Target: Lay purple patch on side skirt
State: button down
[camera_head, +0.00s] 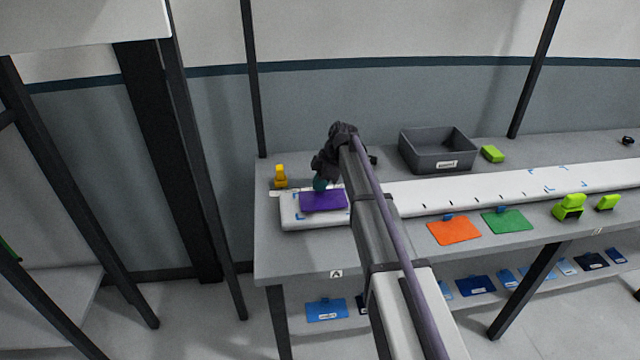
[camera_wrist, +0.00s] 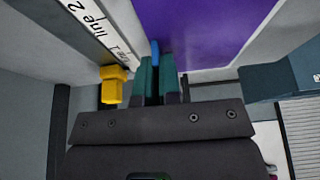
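The purple patch (camera_head: 323,201) is at the left end of the long white side skirt (camera_head: 450,195), over its surface. In the wrist view the patch (camera_wrist: 205,28) fills the upper middle, and a blue tab (camera_wrist: 155,50) shows at its edge. My gripper (camera_head: 320,184) is at the patch's back edge. Its teal fingers (camera_wrist: 157,68) are close together with the blue tab between them, so it looks shut on the patch's tab. I cannot tell whether the patch touches the skirt or hangs just above it. My arm hides part of the skirt right of the patch.
A yellow piece (camera_head: 280,177) stands behind the skirt's left end, beside a labelled strip (camera_wrist: 85,25). A grey bin (camera_head: 437,151) and green block (camera_head: 492,154) are at the back. Orange (camera_head: 454,231) and green (camera_head: 507,220) patches lie in front, with lime clamps (camera_head: 570,207) to the right.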

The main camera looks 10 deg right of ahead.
jog(key=shift+f+b, duration=0.6)
jog(key=shift+f, duration=0.15)
dwell(1.6)
jog(key=c, duration=1.2)
grip_release()
jog(key=p+v, duration=1)
jog(key=shift+d+r, duration=0.2)
jog(key=shift+r, duration=0.15)
jog(key=s+a+m+h, duration=0.1)
jog(key=s+m, duration=0.4)
jog(key=s, duration=0.5)
jog(key=s+a+m+h, duration=0.1)
jog(key=s+m+h, duration=0.1)
jog(key=s+m, duration=0.4)
jog(key=s+a+f+m+h, duration=0.1)
jog(key=s+m, duration=0.5)
jog(key=s, duration=1)
jog(key=shift+a+f, duration=0.15)
jog(key=shift+a, duration=0.3)
